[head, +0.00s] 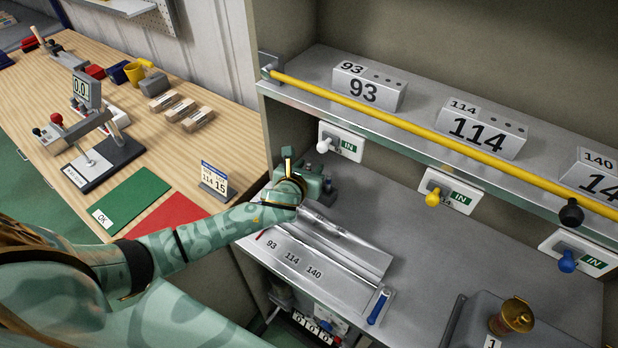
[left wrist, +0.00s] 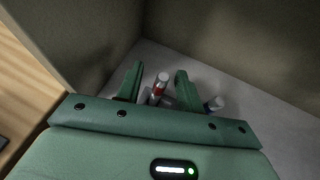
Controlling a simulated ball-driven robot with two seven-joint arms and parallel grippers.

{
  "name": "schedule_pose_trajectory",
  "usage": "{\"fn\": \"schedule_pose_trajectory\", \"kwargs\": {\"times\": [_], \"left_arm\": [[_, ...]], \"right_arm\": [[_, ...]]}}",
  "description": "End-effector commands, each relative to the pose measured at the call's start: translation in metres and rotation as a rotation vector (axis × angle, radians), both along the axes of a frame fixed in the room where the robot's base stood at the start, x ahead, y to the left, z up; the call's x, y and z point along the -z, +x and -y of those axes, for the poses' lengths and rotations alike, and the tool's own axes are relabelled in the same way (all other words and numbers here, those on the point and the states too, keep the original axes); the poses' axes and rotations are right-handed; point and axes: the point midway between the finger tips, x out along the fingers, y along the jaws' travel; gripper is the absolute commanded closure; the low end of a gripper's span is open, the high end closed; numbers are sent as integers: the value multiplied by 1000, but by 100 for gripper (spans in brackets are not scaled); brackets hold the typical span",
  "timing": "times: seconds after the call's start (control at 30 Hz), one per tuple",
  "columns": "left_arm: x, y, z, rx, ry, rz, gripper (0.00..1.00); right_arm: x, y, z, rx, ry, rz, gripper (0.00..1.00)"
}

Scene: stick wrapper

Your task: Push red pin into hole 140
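My left gripper (head: 312,180) is at the back left corner of the grey bench. In the left wrist view its two green fingers (left wrist: 157,84) are apart. A metal pin with a red band (left wrist: 157,90) stands between them, with space visible on both sides. A blue-banded pin (left wrist: 213,105) is to the right of the fingers. A grey metal plate (head: 335,245) lies on the bench with a front strip marked 93, 114 and 140 (head: 314,272); a hole at 140 is too small to make out. My right gripper is not in view.
A shelf above carries blocks marked 93 (head: 363,91), 114 (head: 477,131) and 140 (head: 595,178), with a yellow bar (head: 400,119) along its front. A blue-handled tool (head: 378,306) lies at the plate's right end.

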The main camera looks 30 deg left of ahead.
Motion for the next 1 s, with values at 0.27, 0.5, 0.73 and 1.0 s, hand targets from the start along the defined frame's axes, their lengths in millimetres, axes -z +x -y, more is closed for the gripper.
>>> {"fn": "schedule_pose_trajectory", "kwargs": {"times": [0.27, 0.5, 0.73, 1.0], "left_arm": [[0, 0, 0, 0, 0, 0, 85], [0, 0, 0, 0, 0, 0, 100], [-5, 0, 0, 1, -1, 1, 100], [-42, -5, 1, 2, 0, 3, 100]], "right_arm": [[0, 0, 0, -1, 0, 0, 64], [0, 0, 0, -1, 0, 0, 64], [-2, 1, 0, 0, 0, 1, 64], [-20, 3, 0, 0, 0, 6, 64]]}}
